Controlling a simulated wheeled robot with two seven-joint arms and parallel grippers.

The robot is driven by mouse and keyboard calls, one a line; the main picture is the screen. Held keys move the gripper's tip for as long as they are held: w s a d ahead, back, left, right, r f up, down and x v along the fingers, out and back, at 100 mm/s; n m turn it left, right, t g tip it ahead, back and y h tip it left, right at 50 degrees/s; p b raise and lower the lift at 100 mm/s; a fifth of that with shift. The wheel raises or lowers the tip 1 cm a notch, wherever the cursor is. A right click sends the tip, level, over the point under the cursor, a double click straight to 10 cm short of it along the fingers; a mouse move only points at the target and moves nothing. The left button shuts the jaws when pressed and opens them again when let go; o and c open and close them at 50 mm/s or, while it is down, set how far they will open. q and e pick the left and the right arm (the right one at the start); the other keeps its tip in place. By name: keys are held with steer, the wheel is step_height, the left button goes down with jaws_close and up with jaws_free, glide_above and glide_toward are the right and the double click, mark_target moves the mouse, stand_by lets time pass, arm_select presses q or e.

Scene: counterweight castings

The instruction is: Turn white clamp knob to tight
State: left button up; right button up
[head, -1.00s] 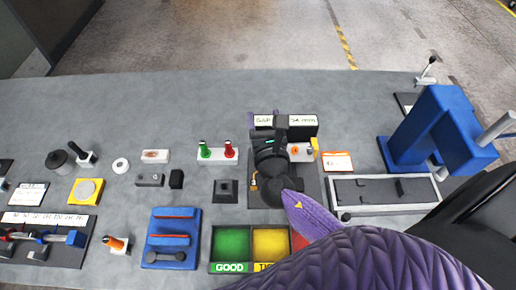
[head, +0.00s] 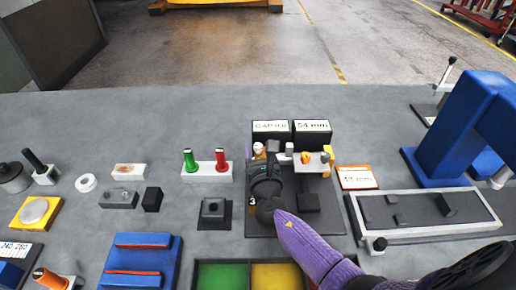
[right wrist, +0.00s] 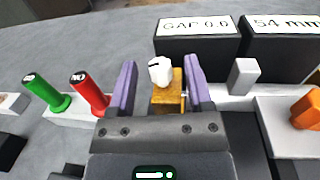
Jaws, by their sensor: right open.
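The white clamp knob (right wrist: 160,71) stands on a brass-coloured block in the right wrist view, with a dark mark on its top. It also shows small in the head view (head: 258,148). My right gripper (right wrist: 160,82) is open, with one purple finger on each side of the knob and gaps between fingers and knob. In the head view my right gripper (head: 261,156) reaches over the fixture's dark base plate (head: 325,222) and hides part of it. My left gripper is not in view.
Behind the knob stand two black display boxes reading GAP 0.0 (head: 271,127) and 54 mm (head: 312,126). An orange knob (head: 306,158) is to the right. Green (head: 190,160) and red (head: 222,159) pegs stand left. A blue press (head: 450,130) stands far right.

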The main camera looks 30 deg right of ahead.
steer(key=shift+x, duration=0.95)
steer(key=c, duration=0.7)
jaws_close()
